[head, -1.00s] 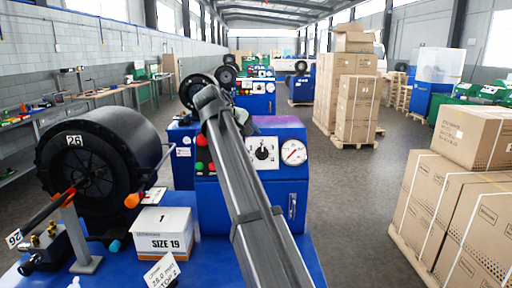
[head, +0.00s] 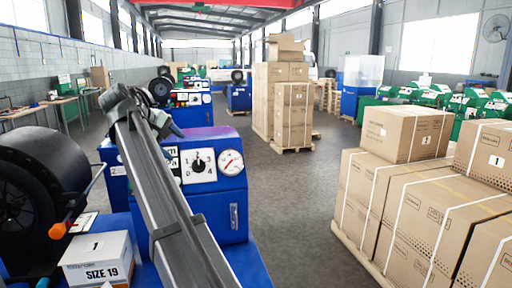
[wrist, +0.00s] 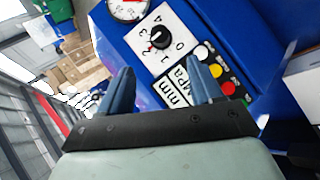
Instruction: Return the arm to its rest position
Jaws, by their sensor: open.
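My arm (head: 165,195) reaches forward from the bottom of the head view over the near blue machine (head: 226,205). Its far end, with my gripper partly visible (head: 172,128), is in front of the machine's control panel. In the wrist view my gripper (wrist: 163,82) has its two blue fingers apart, with nothing between them. Beyond the fingers are the panel's numbered dial (wrist: 157,42) and a gauge (wrist: 128,8). The gap between the fingers and the panel is hard to judge.
A SIZE 19 box (head: 98,262) and a large black hose roll (head: 45,190) are at left on the blue bench. Strapped cartons (head: 425,210) stand on a pallet at right. More cartons (head: 293,115) stand farther back. Grey floor (head: 285,195) is clear between.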

